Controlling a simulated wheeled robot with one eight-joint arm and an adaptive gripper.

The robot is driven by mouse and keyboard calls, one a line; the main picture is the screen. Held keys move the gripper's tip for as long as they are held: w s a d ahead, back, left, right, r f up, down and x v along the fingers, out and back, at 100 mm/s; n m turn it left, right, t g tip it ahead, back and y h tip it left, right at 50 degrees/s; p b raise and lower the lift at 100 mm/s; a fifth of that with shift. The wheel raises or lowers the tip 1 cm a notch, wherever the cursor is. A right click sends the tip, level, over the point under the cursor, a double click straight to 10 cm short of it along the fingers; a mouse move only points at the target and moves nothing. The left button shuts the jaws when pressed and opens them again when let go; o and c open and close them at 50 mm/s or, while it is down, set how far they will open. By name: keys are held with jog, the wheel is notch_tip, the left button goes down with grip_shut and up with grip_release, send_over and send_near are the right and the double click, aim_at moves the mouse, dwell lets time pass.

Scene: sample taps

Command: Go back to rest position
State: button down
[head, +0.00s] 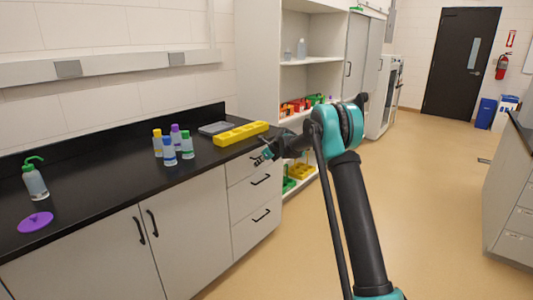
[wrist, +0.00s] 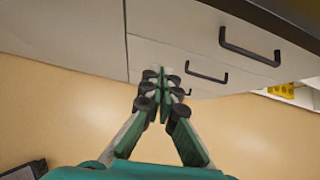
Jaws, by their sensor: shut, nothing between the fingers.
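My gripper (head: 262,158) hangs in front of the drawer fronts, just off the counter's front edge, in the head view. In the wrist view my gripper (wrist: 160,82) has its two fingers together and nothing between them. The fingers point toward the drawers (wrist: 195,40), and the floor shows below them. My arm is bent, with its elbow raised at the middle of the head view.
The black counter (head: 95,205) holds several capped bottles (head: 170,148), a yellow rack (head: 241,133), a wash bottle (head: 34,180) and a purple disc (head: 35,222). Open shelves (head: 300,62) stand beyond. The floor (head: 430,190) to the right is clear up to another cabinet (head: 510,205).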

jog(key=s+d+r+n+h, duration=0.2)
jog(key=s+d+n, duration=0.4)
jog(key=s+d, duration=0.45)
jog(key=s+d+r+n+h, duration=0.1)
jog(key=s+d+r+n, duration=0.2)
jog(key=s+d+n, duration=0.75)
jog(key=s+d+f+n+h, duration=0.1)
jog(key=s+d+f+n, duration=0.1)
jog(key=s, duration=1)
jog(key=s+d+f+n+h, duration=0.1)
jog(key=s+d+f+n, duration=0.2)
jog(key=s, duration=0.9)
jog(key=s+d+f+n+g+h, duration=0.1)
jog(key=s+d+f+n+h, duration=0.1)
jog(key=s+d, duration=0.4)
jog(key=s+f+n, duration=0.1)
jog(key=s+f, duration=0.1)
jog(key=s, duration=0.3)
jog(key=shift+s+f, duration=0.25)
jog(key=shift+s, duration=0.15)
jog(key=shift+a, duration=0.2)
